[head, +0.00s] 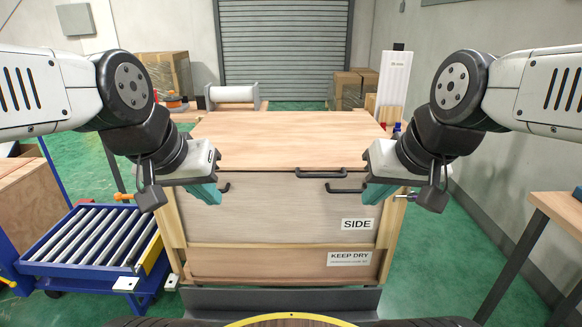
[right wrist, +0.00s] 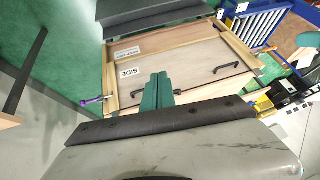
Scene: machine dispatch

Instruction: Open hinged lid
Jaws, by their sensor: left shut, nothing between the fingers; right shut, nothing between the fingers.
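A large wooden crate (head: 275,215) stands in front of me, with its flat wooden lid (head: 290,140) lying level on top. A dark handle (head: 320,174) is at the lid's front edge, right of centre. Two more dark handles are on the front panel, a left one (head: 224,187) and a right one (head: 346,188). My left gripper (head: 208,194) is shut and empty near the left handle. My right gripper (head: 374,194) is shut and empty near the right handle. In the right wrist view its teal fingers (right wrist: 157,92) are together before the crate's front (right wrist: 185,62).
A blue roller conveyor (head: 90,240) stands at the left. A wooden table (head: 558,212) is at the right edge. Behind the crate are a white roll (head: 232,94), cardboard boxes (head: 348,88) and a roller shutter (head: 283,50). Green floor is clear right of the crate.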

